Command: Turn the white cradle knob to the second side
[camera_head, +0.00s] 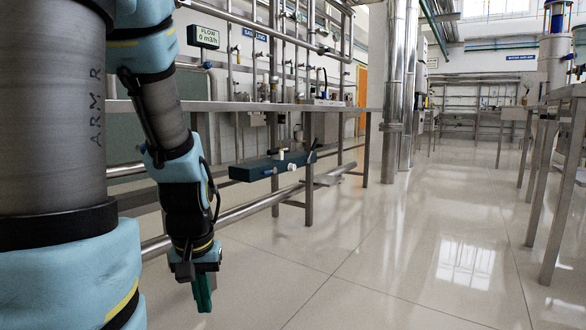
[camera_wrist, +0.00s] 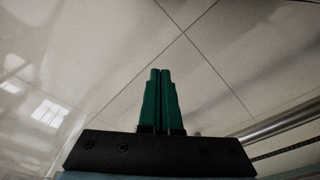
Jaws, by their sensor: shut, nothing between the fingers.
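In the head view a dark blue block (camera_head: 262,168) is mounted low beside the steel bench legs, with small white parts on top. A white knob-like part (camera_head: 281,154) stands on it, too small to make out its turn. I cannot tell for sure that it is the cradle knob. My gripper (camera_head: 203,305) hangs pointing down, left of and nearer than the block, well apart from it. In the wrist view my gripper (camera_wrist: 160,72) has its green fingers together, with nothing between them. Only floor lies beyond them.
A long steel bench (camera_head: 240,106) with pipework runs along the left. A low horizontal pipe (camera_head: 240,209) passes behind my gripper and shows at right in the wrist view (camera_wrist: 285,122). Another bench (camera_head: 560,130) stands at right. The tiled floor (camera_head: 400,250) between is clear.

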